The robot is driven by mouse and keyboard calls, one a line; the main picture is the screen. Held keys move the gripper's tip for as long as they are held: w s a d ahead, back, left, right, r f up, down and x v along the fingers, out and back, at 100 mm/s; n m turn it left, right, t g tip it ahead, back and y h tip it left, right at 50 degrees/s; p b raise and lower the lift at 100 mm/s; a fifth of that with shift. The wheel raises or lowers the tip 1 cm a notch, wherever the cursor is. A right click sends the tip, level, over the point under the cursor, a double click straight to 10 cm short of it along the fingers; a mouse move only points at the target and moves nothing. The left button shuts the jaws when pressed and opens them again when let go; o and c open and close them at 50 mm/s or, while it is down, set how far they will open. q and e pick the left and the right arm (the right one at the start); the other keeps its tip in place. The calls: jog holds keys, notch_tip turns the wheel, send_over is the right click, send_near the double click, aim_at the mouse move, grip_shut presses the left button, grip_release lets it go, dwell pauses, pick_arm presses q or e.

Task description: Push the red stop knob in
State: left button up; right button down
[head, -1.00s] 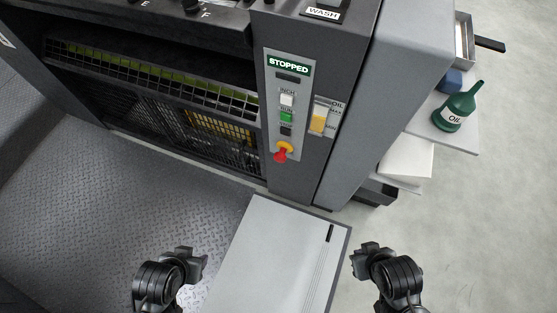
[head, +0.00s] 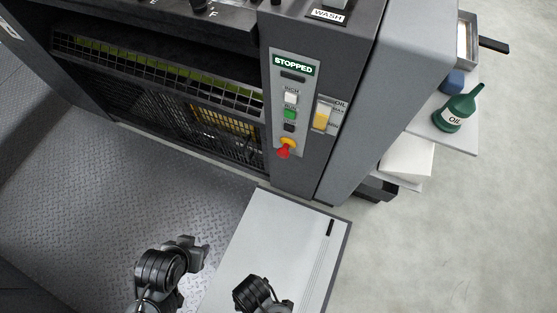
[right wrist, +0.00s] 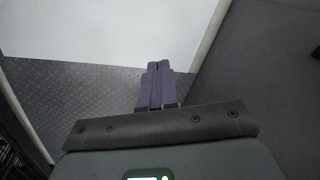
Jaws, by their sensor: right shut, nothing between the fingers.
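The red stop knob (head: 284,152) stands out from a yellow collar low on the light control panel (head: 278,125) of the dark machine in the head view. Its head angles down and left. No gripper touches it. My right gripper (right wrist: 159,68) is shut and empty; the right wrist view shows its purple fingers pressed together. In the head view my right wrist (head: 258,292) is at the bottom middle, over the pale board and well short of the knob. My left gripper (head: 198,252) is at the lower left, away from the panel; its finger gap is too unclear to judge.
A lit STOPPED sign (head: 293,66), a white button (head: 291,98) and a green button (head: 290,113) sit above the knob. An oil gauge (head: 323,117) is to its right. A pale board (head: 285,225) lies below. A green oil can (head: 456,110) stands on the right shelf.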

jog(key=s+a+n+t+h+p, duration=0.2)
jog(key=a+n+h, duration=0.15)
jog(key=n, duration=0.25)
jog(key=w+d+n+t+h+p, duration=0.25)
jog(key=w+d+n+t, duration=0.2)
jog(key=w+t, duration=0.6)
jog(key=w+r+n+t+p, duration=0.1)
jog(key=w+r, duration=0.4)
jog(key=w, duration=0.5)
jog(key=w+r+n+t+p, duration=0.1)
jog(key=w+r, duration=0.4)
jog(key=w, duration=0.6)
jog(key=shift+d+r+t+p, duration=0.35)
jog(key=shift+r+t+p, duration=0.1)
jog(key=shift+t, duration=0.5)
jog(key=shift+f, duration=0.1)
jog(key=shift+w, duration=0.1)
